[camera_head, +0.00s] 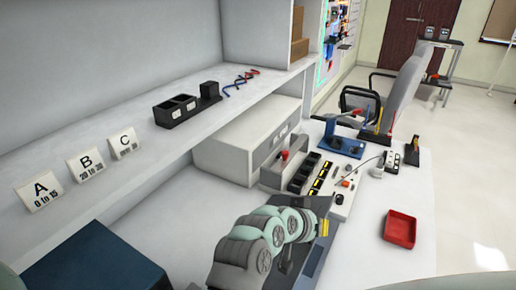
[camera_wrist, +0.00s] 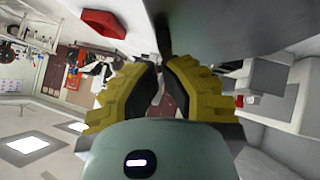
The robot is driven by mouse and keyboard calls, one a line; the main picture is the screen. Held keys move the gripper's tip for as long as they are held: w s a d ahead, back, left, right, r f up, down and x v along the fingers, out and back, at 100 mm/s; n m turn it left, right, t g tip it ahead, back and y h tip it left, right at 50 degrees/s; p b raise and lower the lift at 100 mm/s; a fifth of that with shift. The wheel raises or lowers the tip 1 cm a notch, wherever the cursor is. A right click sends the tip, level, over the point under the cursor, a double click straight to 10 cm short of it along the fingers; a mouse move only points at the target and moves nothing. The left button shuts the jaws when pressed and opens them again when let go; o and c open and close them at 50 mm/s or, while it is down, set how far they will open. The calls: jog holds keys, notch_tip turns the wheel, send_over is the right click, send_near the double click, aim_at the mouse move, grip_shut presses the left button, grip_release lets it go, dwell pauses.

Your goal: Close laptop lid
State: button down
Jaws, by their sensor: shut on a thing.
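The laptop shows only in part. A dark grey panel that looks like its lid (camera_head: 316,258) stands tilted on the white bench in the head view, partly hidden by my arm. In the wrist view a broad grey-green slab, seemingly the same lid (camera_wrist: 235,25), fills the top right, close to the fingertips. My gripper (camera_head: 324,228) is at the lid's upper end. Its yellow ridged fingers curve together in the wrist view, and my gripper (camera_wrist: 160,64) is shut on what looks like the lid's edge. The contact, keyboard and hinge are hidden.
A red tray (camera_head: 399,229) lies on the bench to the right, with clear bench around it. Behind the gripper are a black parts rack (camera_head: 310,172) and a blue fixture (camera_head: 343,146). A white shelf (camera_head: 150,150) overhangs the left side. A dark blue box (camera_head: 95,262) is at lower left.

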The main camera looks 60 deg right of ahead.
jog(key=s+f, duration=0.1)
jog(key=f, duration=0.1)
jog(key=s+f+b, duration=0.1)
jog(key=f, duration=0.1)
jog(key=s+f, duration=0.1)
jog(key=f, duration=0.1)
jog(key=shift+d+f, duration=0.1)
jog(key=shift+s+f+b, duration=0.1)
jog(key=shift+f+b, duration=0.35)
jog(key=shift+f, duration=0.55)
jog(key=shift+f, duration=0.1)
